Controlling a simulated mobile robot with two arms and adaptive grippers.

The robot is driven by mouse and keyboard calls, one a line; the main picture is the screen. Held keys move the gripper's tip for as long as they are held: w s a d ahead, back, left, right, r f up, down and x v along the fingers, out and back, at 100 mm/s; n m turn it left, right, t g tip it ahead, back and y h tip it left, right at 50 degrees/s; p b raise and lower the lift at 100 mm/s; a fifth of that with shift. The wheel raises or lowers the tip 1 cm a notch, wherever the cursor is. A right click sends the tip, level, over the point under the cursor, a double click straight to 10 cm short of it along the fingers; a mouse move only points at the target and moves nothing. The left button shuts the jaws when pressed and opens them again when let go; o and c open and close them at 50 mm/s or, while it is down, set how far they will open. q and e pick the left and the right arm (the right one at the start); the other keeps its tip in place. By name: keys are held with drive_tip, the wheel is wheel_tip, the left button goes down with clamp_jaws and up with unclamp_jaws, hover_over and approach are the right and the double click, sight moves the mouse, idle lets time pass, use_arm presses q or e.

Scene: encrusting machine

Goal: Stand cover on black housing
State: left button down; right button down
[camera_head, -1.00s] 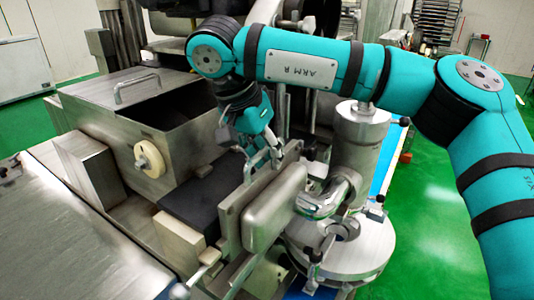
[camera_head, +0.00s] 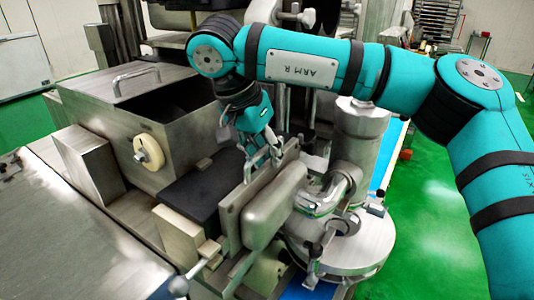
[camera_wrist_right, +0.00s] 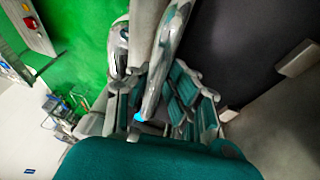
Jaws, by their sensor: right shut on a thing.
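The cover (camera_head: 233,217) is a grey metal plate with a rounded box-shaped bulge on its right face and a bar handle at its top. It stands upright on edge, right beside the black housing (camera_head: 197,188), a dark flat-topped block. Whether its lower edge touches anything is hard to see. My right gripper (camera_head: 262,157) reaches down from above and is shut on the cover's handle. In the right wrist view, a shiny metal bar (camera_wrist_right: 165,65) runs between the fingers (camera_wrist_right: 160,108). My left gripper is not in view.
A steel column on a round base (camera_head: 355,250) stands close at the cover's right. A metal table (camera_head: 70,235) fills the lower left. Green floor is free at right.

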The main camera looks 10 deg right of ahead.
drive_tip(key=shift+r, duration=0.1)
drive_tip(key=shift+r+p, duration=1.15)
drive_tip(key=shift+r, duration=0.15)
drive_tip(key=shift+p, duration=0.35)
drive_tip(key=shift+w+a, duration=0.1)
drive_tip(key=shift+a, duration=0.05)
idle(0.3)
drive_tip(key=shift+r+p, duration=0.2)
drive_tip(key=shift+p, duration=0.3)
drive_tip(key=shift+f, duration=0.25)
